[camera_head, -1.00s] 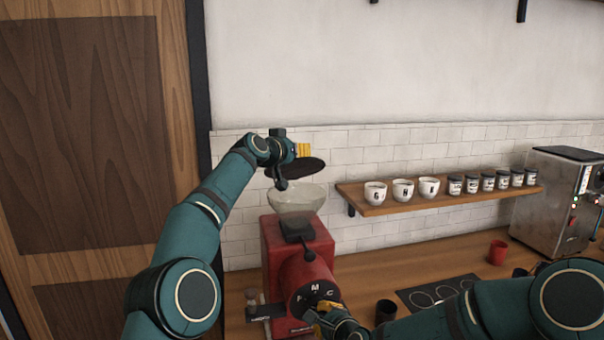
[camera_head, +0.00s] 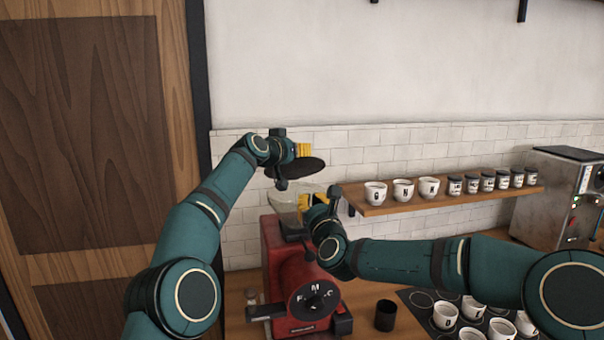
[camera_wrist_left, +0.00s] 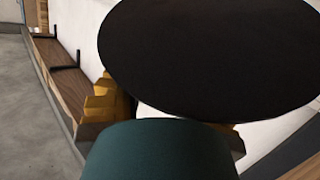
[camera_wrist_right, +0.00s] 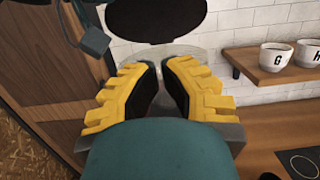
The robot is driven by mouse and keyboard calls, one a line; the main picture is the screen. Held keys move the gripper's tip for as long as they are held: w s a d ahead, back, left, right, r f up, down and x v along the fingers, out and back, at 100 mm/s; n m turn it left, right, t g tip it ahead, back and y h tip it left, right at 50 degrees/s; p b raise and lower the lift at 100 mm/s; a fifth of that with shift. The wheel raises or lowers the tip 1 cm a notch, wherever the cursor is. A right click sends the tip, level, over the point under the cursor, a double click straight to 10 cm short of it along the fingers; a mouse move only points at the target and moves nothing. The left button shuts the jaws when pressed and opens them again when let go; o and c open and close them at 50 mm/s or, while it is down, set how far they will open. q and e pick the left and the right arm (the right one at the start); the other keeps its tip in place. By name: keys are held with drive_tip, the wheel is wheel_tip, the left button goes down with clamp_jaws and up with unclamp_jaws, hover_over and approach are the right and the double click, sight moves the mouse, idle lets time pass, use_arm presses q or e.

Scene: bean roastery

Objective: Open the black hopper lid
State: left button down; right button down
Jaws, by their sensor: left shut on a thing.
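The black hopper lid (camera_head: 306,167) is a dark disc held in the air above the glass hopper, apart from it. It fills much of the left wrist view (camera_wrist_left: 210,55). My left gripper (camera_head: 303,151) is shut on the lid. The clear hopper (camera_head: 282,199) sits on top of the red grinder (camera_head: 285,265), its mouth uncovered. My right gripper (camera_head: 306,203) is at the hopper's right side and hides part of it. In the right wrist view its yellow fingers (camera_wrist_right: 163,80) are close together in front of the hopper; I cannot tell whether they touch it.
A wooden shelf (camera_head: 440,199) with white cups and jars is right of my right gripper. A black cup (camera_head: 385,315) and a dark mat with several white cups stand on the counter below. A steel machine (camera_head: 560,200) stands at the far right.

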use_arm(q)
drive_tip(key=shift+r, duration=0.15)
use_arm(e)
approach(299, 166)
drive_tip(key=w+f, duration=0.1)
drive_tip(key=w+a+f, duration=0.1)
drive_tip(key=w, duration=0.1)
drive_tip(key=shift+w+a+f, duration=0.1)
drive_tip(key=shift+w+f, duration=0.05)
drive_tip(key=shift+w, duration=0.05)
drive_tip(key=shift+w+a+r, duration=0.15)
drive_tip(key=shift+w+r, duration=0.25)
drive_tip(key=shift+r, duration=0.15)
drive_tip(key=shift+w+a+r, duration=0.15)
drive_tip(key=shift+w+r, duration=0.3)
drive_tip(key=shift+r, duration=0.15)
use_arm(q)
drive_tip(key=shift+a, duration=0.1)
use_arm(e)
drive_tip(key=shift+w+a+r, duration=0.1)
drive_tip(key=shift+w+r, duration=0.3)
drive_tip(key=shift+r, duration=0.1)
drive_tip(key=shift+r, duration=0.1)
